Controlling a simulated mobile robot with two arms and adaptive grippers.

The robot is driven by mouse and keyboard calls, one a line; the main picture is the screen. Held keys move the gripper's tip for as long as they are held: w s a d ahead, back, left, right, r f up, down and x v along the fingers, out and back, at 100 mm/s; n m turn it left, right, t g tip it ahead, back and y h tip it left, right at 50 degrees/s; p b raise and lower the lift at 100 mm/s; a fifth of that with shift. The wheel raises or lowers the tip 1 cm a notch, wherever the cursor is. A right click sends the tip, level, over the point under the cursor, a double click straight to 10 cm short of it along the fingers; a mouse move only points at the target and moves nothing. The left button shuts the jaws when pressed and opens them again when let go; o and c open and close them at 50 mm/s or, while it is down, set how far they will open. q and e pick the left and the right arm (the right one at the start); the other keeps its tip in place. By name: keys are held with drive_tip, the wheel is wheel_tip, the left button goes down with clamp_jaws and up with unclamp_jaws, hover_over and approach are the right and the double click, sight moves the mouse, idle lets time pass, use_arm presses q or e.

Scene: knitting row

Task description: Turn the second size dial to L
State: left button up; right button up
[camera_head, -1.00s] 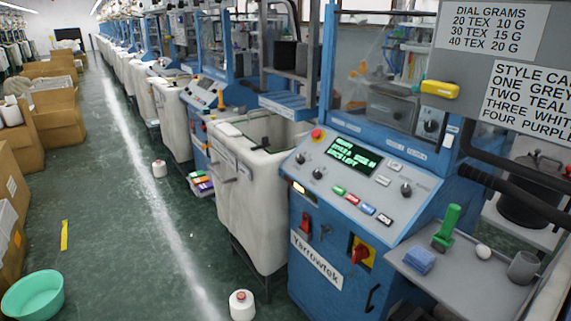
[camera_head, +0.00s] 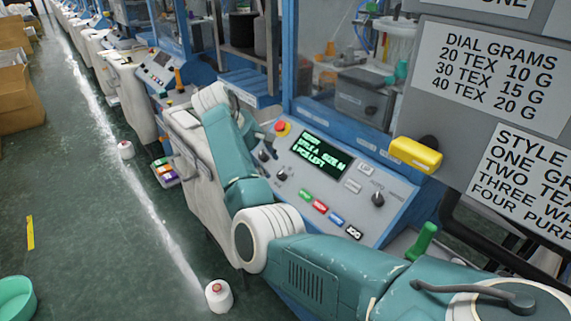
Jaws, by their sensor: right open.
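The near blue machine's sloped control panel (camera_head: 335,190) carries a lit screen (camera_head: 320,155) with green text, partly legible as a style, a size and pieces left. Two small black dials, an upper one (camera_head: 264,155) and a lower one (camera_head: 281,174), sit left of the screen. My left gripper is out of view.
My right arm crosses below the panel. A red button (camera_head: 282,127) and several coloured buttons (camera_head: 320,206) share the panel. A yellow handle (camera_head: 416,154) and the grey sign board (camera_head: 395,110) stand at right. A yarn cone (camera_head: 218,297) is on the floor.

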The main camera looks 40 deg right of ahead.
sight(280, 174)
drive_tip(key=x, duration=0.3)
drive_tip(key=p+x, duration=0.1)
drive_tip(key=x, duration=0.2)
drive_tip(key=d+x, duration=0.1)
drive_tip(key=x, duration=0.1)
drive_tip(key=shift+s+d+p, duration=0.1)
drive_tip(key=shift+d+p, duration=0.1)
drive_tip(key=shift+p, duration=0.2)
drive_tip(key=shift+f, duration=0.1)
